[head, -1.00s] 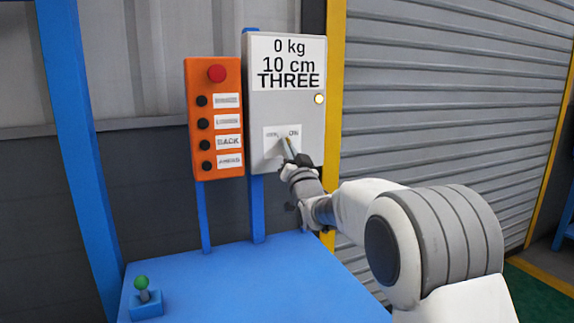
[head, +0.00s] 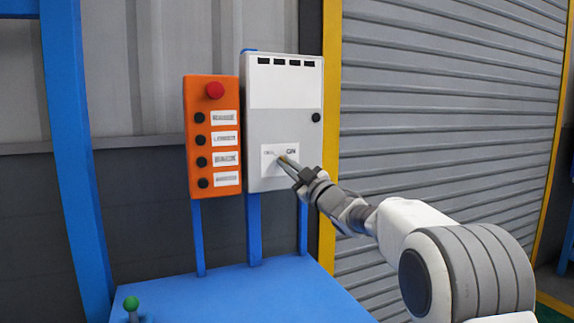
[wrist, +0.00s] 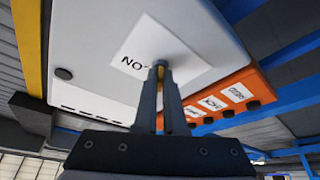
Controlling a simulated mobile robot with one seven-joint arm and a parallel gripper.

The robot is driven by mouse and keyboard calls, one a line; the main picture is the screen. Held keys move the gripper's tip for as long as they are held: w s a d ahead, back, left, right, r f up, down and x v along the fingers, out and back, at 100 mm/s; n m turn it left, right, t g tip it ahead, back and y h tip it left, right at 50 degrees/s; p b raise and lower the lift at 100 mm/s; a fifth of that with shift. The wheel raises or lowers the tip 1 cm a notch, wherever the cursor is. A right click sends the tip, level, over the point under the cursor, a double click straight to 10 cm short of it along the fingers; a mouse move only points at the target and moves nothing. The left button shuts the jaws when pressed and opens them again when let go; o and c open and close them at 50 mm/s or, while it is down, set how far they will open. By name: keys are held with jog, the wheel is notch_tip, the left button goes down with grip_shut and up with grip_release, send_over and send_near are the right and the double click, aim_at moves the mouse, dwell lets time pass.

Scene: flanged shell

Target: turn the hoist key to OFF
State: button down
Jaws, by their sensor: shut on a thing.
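The grey hoist panel (head: 285,125) stands upright on blue posts. Its white key plate (head: 268,168) has ON at the right and a blurred word at the left. My gripper (head: 286,163) reaches in from the lower right and is shut on the hoist key (head: 281,158), mostly hidden by the fingers. In the wrist view my gripper (wrist: 163,78) closes on the small brass-coloured key (wrist: 160,71) in front of the plate (wrist: 150,48).
An orange button box (head: 232,118) with a red stop button (head: 215,90) stands just left of the panel. Below is a blue table (head: 240,295) with a green-knobbed lever (head: 131,304). A yellow post (head: 331,130) and a grey shutter (head: 440,110) are at the right.

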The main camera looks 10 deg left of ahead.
jog(key=shift+r+n+g+p, duration=0.1)
jog(key=shift+n+g+p, duration=0.4)
jog(key=shift+n, duration=0.8)
jog(key=c, duration=1)
grip_release()
jog(key=v, duration=1.7)
jog(key=shift+d, duration=0.3)
jog(key=shift+w, duration=0.1)
